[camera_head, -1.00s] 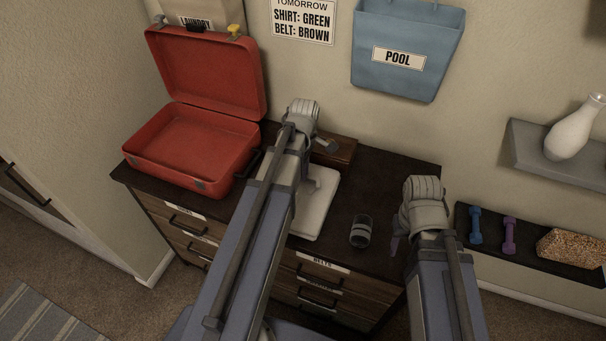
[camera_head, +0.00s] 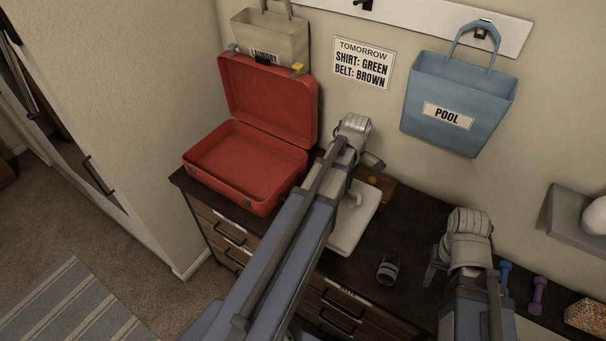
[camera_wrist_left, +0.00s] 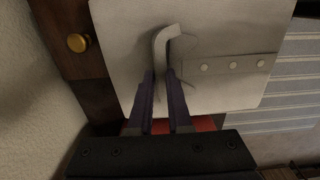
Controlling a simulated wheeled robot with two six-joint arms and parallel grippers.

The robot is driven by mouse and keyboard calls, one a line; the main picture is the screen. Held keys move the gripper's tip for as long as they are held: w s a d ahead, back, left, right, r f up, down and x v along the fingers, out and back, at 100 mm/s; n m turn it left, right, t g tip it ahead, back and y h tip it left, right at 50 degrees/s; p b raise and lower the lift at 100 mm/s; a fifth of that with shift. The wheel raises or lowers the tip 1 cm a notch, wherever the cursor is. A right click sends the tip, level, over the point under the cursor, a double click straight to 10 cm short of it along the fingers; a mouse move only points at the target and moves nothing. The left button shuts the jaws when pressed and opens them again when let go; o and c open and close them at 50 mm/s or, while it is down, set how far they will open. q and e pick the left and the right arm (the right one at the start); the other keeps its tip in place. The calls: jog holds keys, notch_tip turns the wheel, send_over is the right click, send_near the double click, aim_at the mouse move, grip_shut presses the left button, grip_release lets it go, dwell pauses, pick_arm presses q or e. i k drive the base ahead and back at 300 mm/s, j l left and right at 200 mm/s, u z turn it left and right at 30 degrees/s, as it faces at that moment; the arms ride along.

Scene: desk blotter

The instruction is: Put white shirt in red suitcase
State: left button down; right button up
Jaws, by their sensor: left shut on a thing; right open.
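The white shirt (camera_head: 357,222) is a folded, pale flat square by the dresser's middle, partly hidden by my left arm. It fills much of the left wrist view (camera_wrist_left: 215,45), with a row of buttons. My left gripper (camera_wrist_left: 160,76) is shut on the shirt's raised collar part; I cannot tell whether the shirt is clear of the dresser top. The red suitcase (camera_head: 225,190) stands open and empty-looking on the dresser's left end, left of the shirt, its lid tilted back to the wall. My right gripper (camera_head: 433,268) is open, apart from everything, at the dresser's right side.
A wooden box with a brass knob (camera_wrist_left: 78,43) is beside the shirt. A rolled dark belt or cup-like item (camera_head: 388,267) stands on the dresser (camera_head: 412,222). A laundry bag (camera_head: 277,35) and blue pool bag (camera_head: 455,90) hang behind. Dumbbells (camera_head: 537,293) lie at right.

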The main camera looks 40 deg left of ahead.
aim_at(234, 162)
jog(key=j+z, duration=0.1)
jog(key=j, duration=0.55)
jog(key=k+j, duration=0.1)
jog(key=j, duration=0.55)
jog(key=j+z, duration=0.15)
jog(key=j, duration=0.5)
jog(key=k+j+z, duration=0.1)
jog(key=j, duration=0.5)
jog(key=k, duration=0.05)
